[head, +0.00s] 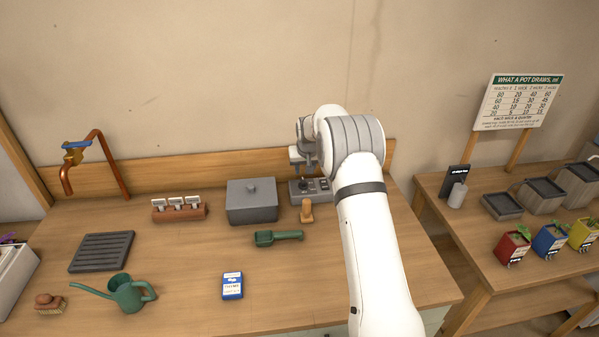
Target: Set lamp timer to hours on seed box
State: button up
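A grey control box (298,197) with dark knobs on its top, which looks like the lamp timer, stands near the back edge of the bench. The knob setting is too small to read. A small blue and white seed box (232,286) stands at the front middle of the bench. Its large word looks like THYME; the smaller print is not legible. My arm reaches over the bench from the front right. My gripper (299,163) is above the back of the control box, partly hidden by my arm. Its fingers are too small to tell whether they are open or touching anything.
A grey lidded box (252,207) stands left of the control box. A wooden stamp-like tool (306,212) and a green scoop (277,238) lie in front.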

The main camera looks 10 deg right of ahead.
aim_at(303, 180)
jog(key=p+x, duration=0.2)
jog(key=x, duration=0.5)
jog(key=shift+f, duration=0.1)
grip_shut()
dwell(0.3)
